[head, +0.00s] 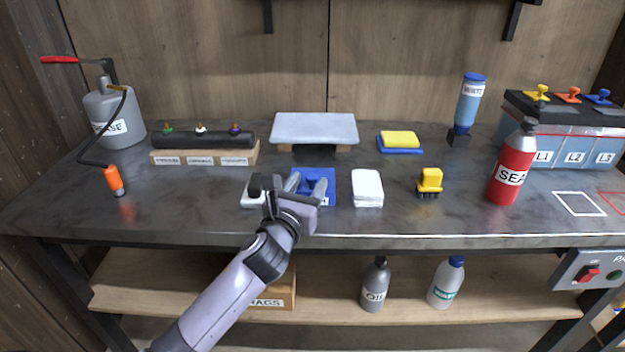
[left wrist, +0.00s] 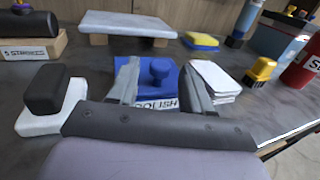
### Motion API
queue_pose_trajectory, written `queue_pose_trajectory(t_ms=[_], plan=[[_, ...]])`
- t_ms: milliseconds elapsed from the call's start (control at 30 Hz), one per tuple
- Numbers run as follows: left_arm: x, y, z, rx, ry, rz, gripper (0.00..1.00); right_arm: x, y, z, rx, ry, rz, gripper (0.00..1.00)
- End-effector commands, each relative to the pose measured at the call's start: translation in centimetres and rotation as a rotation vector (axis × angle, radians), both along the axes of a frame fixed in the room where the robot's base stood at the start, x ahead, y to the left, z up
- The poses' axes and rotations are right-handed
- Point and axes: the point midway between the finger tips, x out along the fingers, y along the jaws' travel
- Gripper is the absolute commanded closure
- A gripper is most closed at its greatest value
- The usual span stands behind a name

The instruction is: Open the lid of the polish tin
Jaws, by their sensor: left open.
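The polish tin (head: 330,184) is a low blue box near the middle of the bench, partly hidden by my left gripper in the head view. In the left wrist view the tin (left wrist: 157,104) shows a white POLISH label and a blue round knob (left wrist: 160,71) on its blue lid. The lid looks closed. My left gripper (head: 306,184) is open, its fingers reaching over the tin from the front. In the left wrist view its fingers stand to either side of the knob, with nothing held between them. I cannot tell whether they touch the tin.
A black-topped white block (left wrist: 44,104) is close left of the tin, and a white cloth stack (head: 367,187) close right. A grey slab on supports (head: 314,128) stands behind. A yellow brush (head: 430,180) and red bottle (head: 512,165) are farther right.

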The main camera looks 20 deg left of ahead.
Motion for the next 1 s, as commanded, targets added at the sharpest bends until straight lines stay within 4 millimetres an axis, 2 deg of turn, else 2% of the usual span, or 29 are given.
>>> queue_pose_trajectory(t_ms=[200,600,633,767,800,1000], plan=[[2.2,-0.1,0.0,-0.003,0.0,0.0,0.51,-0.3,0.0,-0.7,-0.001,0.007,0.0,0.57],[2.9,-0.1,0.0,-0.003,0.0,-0.001,0.51,0.0,0.0,-0.6,0.002,0.0,-0.003,0.57],[2.9,-0.1,0.0,-0.003,0.0,-0.001,0.54,0.0,0.1,-0.6,0.002,0.0,-0.003,0.57],[2.9,-0.1,0.0,-0.003,0.0,-0.001,0.96,0.1,0.1,-0.5,0.003,-0.002,-0.003,0.57],[2.9,-0.1,0.0,-0.003,0.0,-0.001,1.0,0.2,0.1,-0.5,0.003,-0.003,-0.003,0.57],[2.9,-0.1,0.1,-0.004,0.004,-0.001,1.0,0.2,0.1,-0.3,0.003,-0.003,-0.003,0.57]])
